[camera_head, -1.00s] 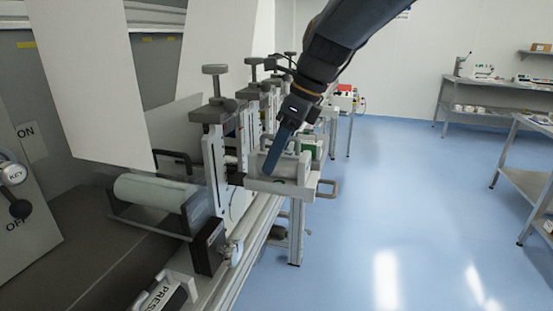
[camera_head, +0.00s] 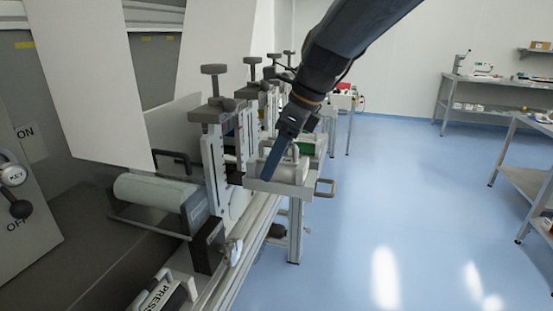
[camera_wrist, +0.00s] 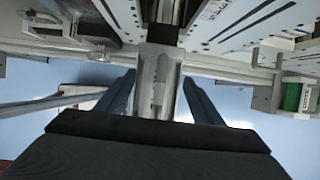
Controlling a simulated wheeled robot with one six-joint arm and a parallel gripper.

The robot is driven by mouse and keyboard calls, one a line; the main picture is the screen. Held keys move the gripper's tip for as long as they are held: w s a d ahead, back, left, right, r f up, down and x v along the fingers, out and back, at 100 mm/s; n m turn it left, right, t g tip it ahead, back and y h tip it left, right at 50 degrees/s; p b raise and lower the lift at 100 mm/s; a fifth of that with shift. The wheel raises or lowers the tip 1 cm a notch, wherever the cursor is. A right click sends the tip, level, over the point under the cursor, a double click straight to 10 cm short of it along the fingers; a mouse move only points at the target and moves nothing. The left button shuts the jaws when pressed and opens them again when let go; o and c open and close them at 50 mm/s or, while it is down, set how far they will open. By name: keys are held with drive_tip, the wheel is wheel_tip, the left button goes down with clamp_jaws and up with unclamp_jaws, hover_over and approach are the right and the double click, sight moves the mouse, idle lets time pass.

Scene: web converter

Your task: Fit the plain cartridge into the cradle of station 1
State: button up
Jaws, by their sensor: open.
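A plain pale grey cylinder (camera_head: 288,174), which looks like the plain cartridge, lies in a light grey tray-like cradle (camera_head: 272,187) jutting from the machine's side. I cannot read a station number on it. My gripper (camera_head: 268,174) reaches down over it; one blue finger shows in front of the cylinder and the other is hidden. In the wrist view my gripper (camera_wrist: 158,77) has its two fingers apart, with the grey cylinder (camera_wrist: 155,85) between them and gaps on both sides. The jaws are open and do not grip it.
A roller (camera_head: 150,190) lies in a holder on the near left. Clamp posts with knobs (camera_head: 214,105) stand just left of my gripper. A green part (camera_head: 308,146) sits behind the cradle; it also shows in the wrist view (camera_wrist: 292,96). Open blue floor lies to the right.

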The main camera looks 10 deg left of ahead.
drive_tip(key=shift+s+f, duration=0.35)
drive_tip(key=shift+f, duration=0.15)
drive_tip(key=shift+r, duration=0.2)
drive_tip(key=v, duration=0.6)
drive_tip(key=b+v, duration=0.1)
drive_tip(key=v, duration=0.5)
drive_tip(key=shift+w+r, duration=0.2)
drive_tip(key=shift+r, duration=0.25)
